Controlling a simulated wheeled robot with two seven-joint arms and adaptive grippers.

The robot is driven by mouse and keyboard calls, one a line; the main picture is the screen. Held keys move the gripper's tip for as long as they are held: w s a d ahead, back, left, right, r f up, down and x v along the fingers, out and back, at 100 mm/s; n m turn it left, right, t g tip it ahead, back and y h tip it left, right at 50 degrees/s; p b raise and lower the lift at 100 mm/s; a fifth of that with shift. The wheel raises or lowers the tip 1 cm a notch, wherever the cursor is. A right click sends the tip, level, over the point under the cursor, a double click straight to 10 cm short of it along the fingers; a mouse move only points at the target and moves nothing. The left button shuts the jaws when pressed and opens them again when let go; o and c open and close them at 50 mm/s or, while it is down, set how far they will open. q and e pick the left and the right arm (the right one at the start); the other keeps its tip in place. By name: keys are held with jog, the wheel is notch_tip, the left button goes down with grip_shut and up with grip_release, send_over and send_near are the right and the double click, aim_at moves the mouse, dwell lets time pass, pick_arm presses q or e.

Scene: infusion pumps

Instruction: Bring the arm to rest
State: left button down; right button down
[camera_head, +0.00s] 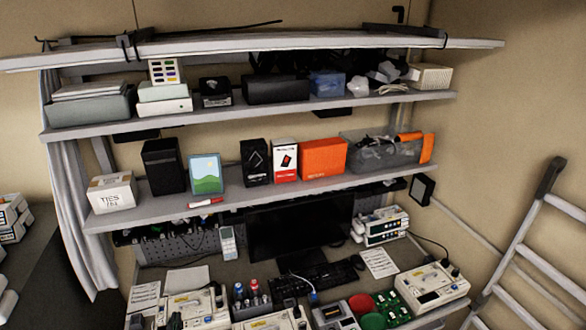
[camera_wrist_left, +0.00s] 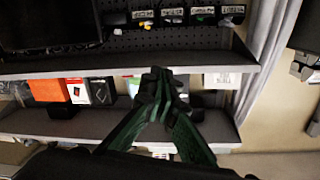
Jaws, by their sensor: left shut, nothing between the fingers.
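My left gripper (camera_wrist_left: 160,80) is in the left wrist view, its dark green fingers closed together at the tips with nothing between them. The rest of my left arm is out of the picture there. My right gripper is in neither view.
A bench holds white pump-like devices (camera_head: 430,286), a monitor (camera_head: 300,224) and a keyboard (camera_head: 315,279). Shelves above carry an orange box (camera_head: 323,157), a black bin (camera_head: 163,166) and a white box (camera_head: 111,193). A ladder (camera_head: 530,245) stands at right.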

pick_arm(q)
jog(key=s+a+f+n+g, duration=0.1)
jog(key=s+a+f+g, duration=0.3)
jog(key=f, duration=0.3)
jog(key=s+a+f+n+g, duration=0.1)
jog(key=s+a+f+g, duration=0.15)
jog(key=s+f, duration=0.4)
jog(key=s+d+f+g+h, duration=0.2)
jog(key=s+f+g, duration=0.1)
jog(key=s+f, duration=0.3)
jog(key=s+d+f+g+h, duration=0.1)
jog(key=s+d+f+g, duration=0.25)
jog(key=s, duration=0.55)
notch_tip(320, 180, down, 40)
jog(key=s+f+m+g+b, duration=0.1)
jog(key=m+g+b, duration=0.1)
jog(key=b, duration=1)
jog(key=s+f+b, duration=0.5)
jog(key=s+f, duration=0.5)
jog(key=f, duration=0.4)
jog(key=s+f+g+b, duration=0.1)
jog(key=s+f+b, duration=0.3)
jog(key=s+f, duration=0.6)
notch_tip(320, 180, down, 4)
jog(key=shift+s+d+f+h+b, duration=0.15)
jog(key=shift+d+h+b, duration=0.1)
jog(key=shift+h+b, duration=0.15)
